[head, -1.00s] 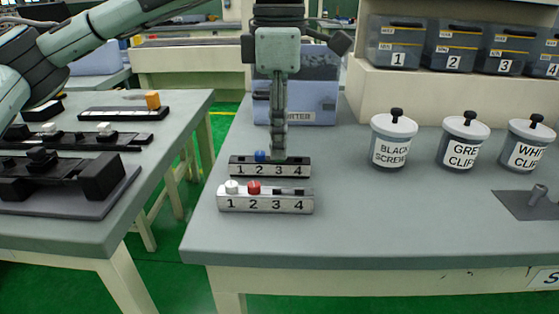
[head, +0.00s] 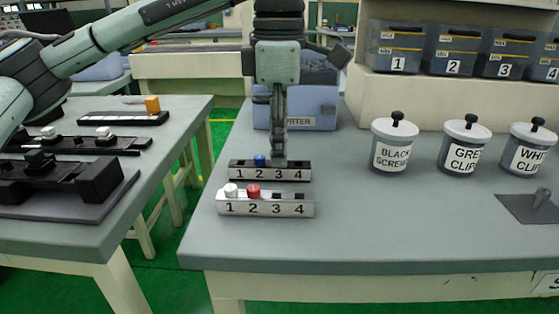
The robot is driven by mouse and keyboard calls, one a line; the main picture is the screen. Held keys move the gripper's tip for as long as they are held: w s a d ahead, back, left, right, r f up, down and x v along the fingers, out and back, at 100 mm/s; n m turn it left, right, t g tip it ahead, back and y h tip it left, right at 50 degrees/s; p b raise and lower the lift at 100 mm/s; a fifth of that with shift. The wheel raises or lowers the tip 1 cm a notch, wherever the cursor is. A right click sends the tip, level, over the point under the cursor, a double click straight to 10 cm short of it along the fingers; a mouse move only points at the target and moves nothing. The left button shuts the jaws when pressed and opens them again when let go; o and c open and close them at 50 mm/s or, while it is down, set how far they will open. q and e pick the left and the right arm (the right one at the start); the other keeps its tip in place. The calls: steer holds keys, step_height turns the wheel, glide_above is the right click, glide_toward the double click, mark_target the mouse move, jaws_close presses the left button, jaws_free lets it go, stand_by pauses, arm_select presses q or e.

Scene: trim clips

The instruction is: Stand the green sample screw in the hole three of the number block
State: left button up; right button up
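My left gripper (head: 279,163) points straight down, with its fingertips at hole three of the rear number block (head: 270,174). The fingers look narrow from this side, and I cannot tell whether they are open or shut. I see no green sample screw; if it is at the fingertips, they hide it. A blue screw (head: 260,160) stands in hole two of the rear block. The front number block (head: 265,209) holds a white screw (head: 231,190) in hole one and a red screw (head: 253,190) in hole two. Its holes three and four look empty. My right gripper is not in view.
A blue-grey sorter bin (head: 318,105) stands behind the gripper. Several lidded jars, including the black screws jar (head: 394,146), stand to the right. Numbered drawers (head: 396,48) are on the shelf behind. The table (head: 370,225) is clear at front right.

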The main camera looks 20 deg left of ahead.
arm_select(q)
jaws_close()
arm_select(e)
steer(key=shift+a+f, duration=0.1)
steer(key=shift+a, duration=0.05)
arm_select(q)
steer(key=shift+r, duration=0.15)
steer(key=shift+r+p, duration=1.75)
steer(key=shift+r, duration=0.65)
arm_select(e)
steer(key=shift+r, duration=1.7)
